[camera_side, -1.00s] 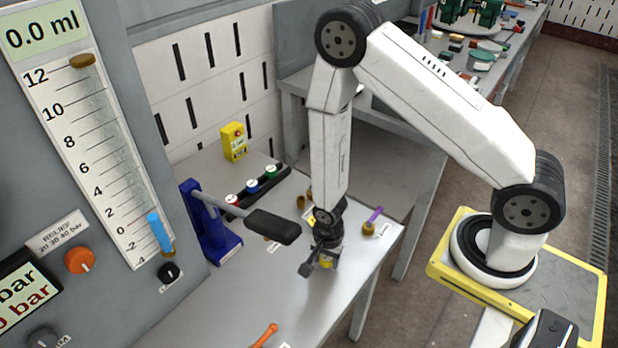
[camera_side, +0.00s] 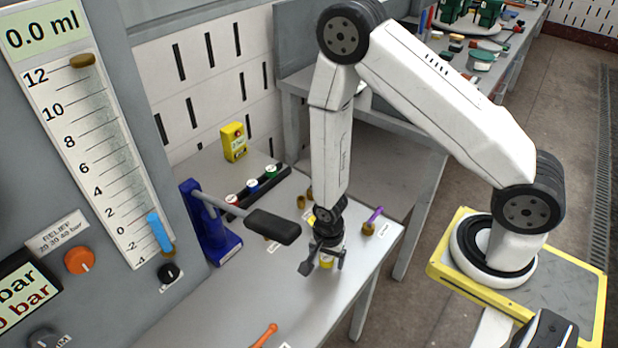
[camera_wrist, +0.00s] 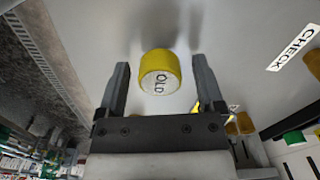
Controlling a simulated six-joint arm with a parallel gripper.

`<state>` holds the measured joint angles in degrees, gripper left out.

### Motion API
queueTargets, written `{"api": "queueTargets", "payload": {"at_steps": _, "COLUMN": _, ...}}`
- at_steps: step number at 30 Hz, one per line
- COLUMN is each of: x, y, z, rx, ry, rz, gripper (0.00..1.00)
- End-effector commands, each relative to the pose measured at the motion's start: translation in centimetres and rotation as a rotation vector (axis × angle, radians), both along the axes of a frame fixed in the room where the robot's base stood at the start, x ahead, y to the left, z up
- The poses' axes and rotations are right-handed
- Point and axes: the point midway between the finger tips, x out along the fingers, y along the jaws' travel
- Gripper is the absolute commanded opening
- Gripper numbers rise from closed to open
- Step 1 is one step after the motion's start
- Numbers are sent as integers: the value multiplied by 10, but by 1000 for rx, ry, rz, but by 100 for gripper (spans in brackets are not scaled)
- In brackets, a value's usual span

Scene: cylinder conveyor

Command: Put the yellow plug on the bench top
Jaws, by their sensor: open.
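The yellow plug (camera_wrist: 160,66) is a short yellow cylinder with a pale end face marked "OLD". In the wrist view it stands between the two fingers of my gripper (camera_wrist: 160,80), with a gap on each side. In the side view a bit of the plug (camera_side: 324,265) shows yellow among the fingers of my gripper (camera_side: 323,264), low over the bench top (camera_side: 240,295). The fingers are spread apart and hold nothing. The plug appears to rest on the bench; the contact under it is hidden.
A blue hand pump (camera_side: 222,240) with a black-gripped lever (camera_side: 272,226) stands left of my gripper. Brass fittings, one with a purple handle (camera_side: 374,215), lie behind. A yellow meter (camera_side: 234,142) stands at the back. An orange-handled item (camera_side: 265,335) lies at the front. The front bench is mostly clear.

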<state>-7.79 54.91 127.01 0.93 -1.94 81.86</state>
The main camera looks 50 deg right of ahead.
Motion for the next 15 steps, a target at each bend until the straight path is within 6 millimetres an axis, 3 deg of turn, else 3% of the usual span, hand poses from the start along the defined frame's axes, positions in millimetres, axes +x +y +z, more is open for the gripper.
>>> {"api": "queueTargets", "payload": {"at_steps": 15, "x": 1, "y": 0, "z": 47, "rx": 1, "ry": -3, "rz": 1, "gripper": 86}}
